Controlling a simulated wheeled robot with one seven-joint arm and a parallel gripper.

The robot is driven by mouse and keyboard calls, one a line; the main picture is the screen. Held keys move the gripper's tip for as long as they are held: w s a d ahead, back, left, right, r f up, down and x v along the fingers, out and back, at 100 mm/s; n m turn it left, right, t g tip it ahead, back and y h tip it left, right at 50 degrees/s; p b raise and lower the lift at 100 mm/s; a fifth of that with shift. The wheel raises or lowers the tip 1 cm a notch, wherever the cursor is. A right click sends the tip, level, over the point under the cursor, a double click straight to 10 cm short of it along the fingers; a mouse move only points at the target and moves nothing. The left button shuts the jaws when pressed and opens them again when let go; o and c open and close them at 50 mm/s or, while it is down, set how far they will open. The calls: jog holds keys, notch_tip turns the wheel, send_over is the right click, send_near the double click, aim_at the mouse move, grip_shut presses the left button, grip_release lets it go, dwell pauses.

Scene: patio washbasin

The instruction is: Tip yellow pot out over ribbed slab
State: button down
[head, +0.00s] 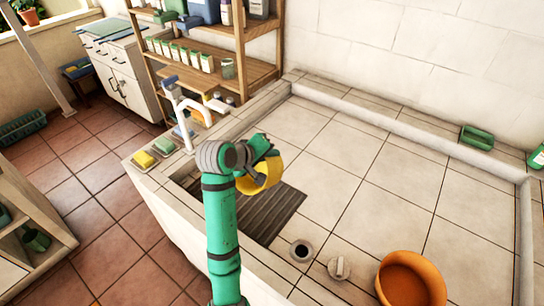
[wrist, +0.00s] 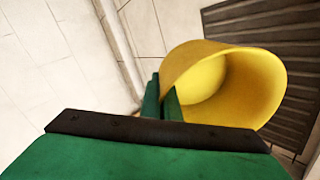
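The yellow pot (head: 273,173) is held in the air at the end of my arm, above the dark ribbed slab (head: 286,205) in the head view. My gripper (head: 259,160) is shut on the side of the pot. In the wrist view, the green fingers (wrist: 164,103) meet the left wall of the yellow pot (wrist: 262,85). The pot is tipped over on its side and the part of its inside that shows looks empty. The ribbed slab (wrist: 270,25) shows behind the pot. My arm hides part of the slab in the head view.
An orange pot (head: 425,265), a round drain hole (head: 301,250) and a pale plug (head: 339,268) are at the front right of the tiled basin. A white tap (head: 184,110) and sponges (head: 145,159) are at left. The basin's middle is clear.

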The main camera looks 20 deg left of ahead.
notch_tip(320, 180, up, 2)
jog(key=g+y, duration=0.2)
jog(key=g, duration=0.2)
jog(key=shift+a, duration=0.1)
jog(key=shift+r, duration=0.1)
jog(key=shift+w+r+g+y, duration=0.1)
jog(key=shift+r+g+y, duration=0.2)
jog(key=shift+g, duration=0.3)
jog(key=shift+r+g+y, duration=0.25)
jog(key=shift+g+y, duration=0.15)
jog(key=shift+r+m+g+y, duration=0.2)
jog(key=shift+r+g+y, duration=0.3)
jog(key=shift+g, duration=0.5)
jog(key=shift+r+m+g+y, duration=0.2)
jog(key=shift+r+g+y, duration=0.3)
jog(key=shift+g, duration=0.5)
